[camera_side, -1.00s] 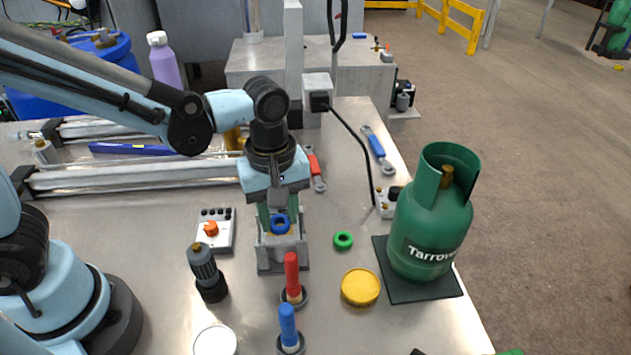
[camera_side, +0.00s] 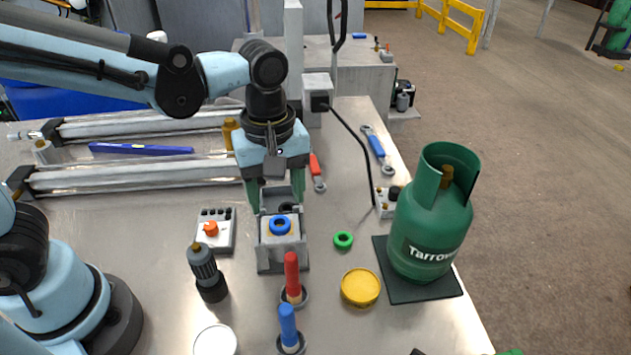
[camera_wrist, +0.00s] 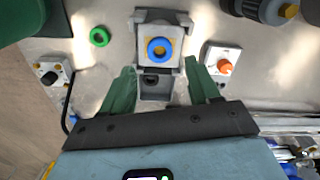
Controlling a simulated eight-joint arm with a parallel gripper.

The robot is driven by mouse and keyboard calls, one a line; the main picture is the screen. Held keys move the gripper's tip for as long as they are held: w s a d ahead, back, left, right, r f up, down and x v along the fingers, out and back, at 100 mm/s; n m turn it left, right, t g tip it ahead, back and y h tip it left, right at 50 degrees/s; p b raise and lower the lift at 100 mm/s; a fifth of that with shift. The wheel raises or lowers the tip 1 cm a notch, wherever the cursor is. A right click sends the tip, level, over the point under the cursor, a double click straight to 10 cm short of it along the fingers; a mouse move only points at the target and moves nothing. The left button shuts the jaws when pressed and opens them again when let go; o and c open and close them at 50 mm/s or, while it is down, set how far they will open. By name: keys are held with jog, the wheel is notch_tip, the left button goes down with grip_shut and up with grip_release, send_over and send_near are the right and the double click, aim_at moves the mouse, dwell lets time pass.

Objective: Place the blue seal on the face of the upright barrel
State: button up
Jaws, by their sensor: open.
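The blue seal (camera_side: 280,225) is a small ring lying flat on top of a part held in a grey fixture (camera_side: 283,255). My gripper (camera_side: 277,197) has green fingers spread apart and empty, above and behind the seal. The fingers also show in the wrist view (camera_wrist: 161,84), clear of the seal.
A green ring (camera_side: 343,240) and a yellow lid (camera_side: 361,287) lie to the right. Red (camera_side: 292,275) and blue (camera_side: 288,325) upright pegs stand in front. A green gas bottle (camera_side: 431,225) stands at the right, and a control box (camera_side: 215,231) at the left.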

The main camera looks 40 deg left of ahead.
aim_at(279, 220)
notch_tip(279, 220, up, 7)
jog(key=a+f+m+t, duration=0.2)
jog(key=a+m+t, duration=0.1)
jog(key=a+m, duration=0.3)
jog(key=s+a+f+m+t, duration=0.1)
jog(key=a+f+m+t, duration=0.1)
jog(key=a+m+t, duration=0.2)
jog(key=shift+s+a+f+m, duration=0.25)
jog(key=shift+s+a+m, duration=0.05)
jog(key=shift+a+m, duration=0.65)
jog(key=shift+d, duration=0.1)
dwell(0.5)
